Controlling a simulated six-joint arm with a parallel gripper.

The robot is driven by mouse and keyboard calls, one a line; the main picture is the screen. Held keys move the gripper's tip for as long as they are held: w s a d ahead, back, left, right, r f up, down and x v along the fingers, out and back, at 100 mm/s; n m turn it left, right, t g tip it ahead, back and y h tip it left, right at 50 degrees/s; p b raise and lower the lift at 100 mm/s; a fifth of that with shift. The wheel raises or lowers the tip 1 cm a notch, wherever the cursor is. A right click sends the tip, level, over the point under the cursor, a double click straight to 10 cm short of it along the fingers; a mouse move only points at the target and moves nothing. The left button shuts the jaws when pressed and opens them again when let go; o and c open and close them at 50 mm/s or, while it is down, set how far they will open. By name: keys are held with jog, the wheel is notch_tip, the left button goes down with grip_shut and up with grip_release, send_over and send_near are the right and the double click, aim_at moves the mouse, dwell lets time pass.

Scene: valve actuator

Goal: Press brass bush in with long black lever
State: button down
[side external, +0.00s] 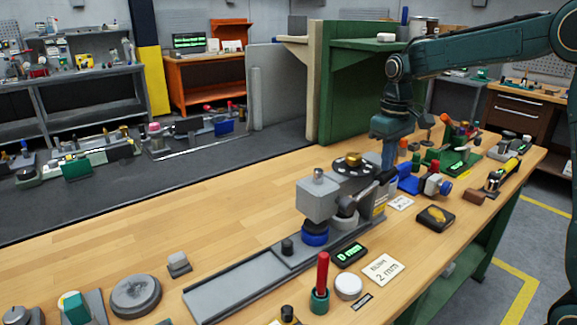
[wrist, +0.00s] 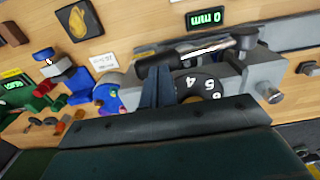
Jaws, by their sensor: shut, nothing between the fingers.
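The valve actuator fixture (side external: 318,198) is a grey block on a long grey rail, with a black numbered dial on it (side external: 350,166). A brass-coloured piece (side external: 353,158) shows at the dial's middle; I cannot tell whether it is the bush. The long black lever (wrist: 205,48) lies across the fixture beside the dial in the wrist view. My gripper (wrist: 156,88) is shut and empty, its fingers pointing down close beside the dial (wrist: 208,86). In the side view my gripper (side external: 388,163) is just behind and right of the dial. Contact with the lever is unclear.
A display reading 0 mm (side external: 348,254) and a 2 mm card (side external: 382,268) lie in front of the fixture. A red-handled tool (side external: 322,275) stands at the front. Blue and red parts (side external: 430,184) crowd the right.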

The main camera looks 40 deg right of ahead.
jog(key=shift+d+f, duration=0.15)
jog(key=shift+f, duration=0.95)
dwell(0.8)
jog(key=shift+r, duration=0.15)
jog(key=shift+a+r, duration=0.4)
jog(key=shift+r, duration=0.8)
jog(key=shift+a+r, duration=0.45)
jog(key=shift+r, duration=0.75)
jog(key=shift+a+r, duration=0.4)
jog(key=shift+r, duration=0.8)
jog(key=shift+r, duration=0.15)
notch_tip(320, 180, up, 5)
jog(key=shift+f, duration=0.15)
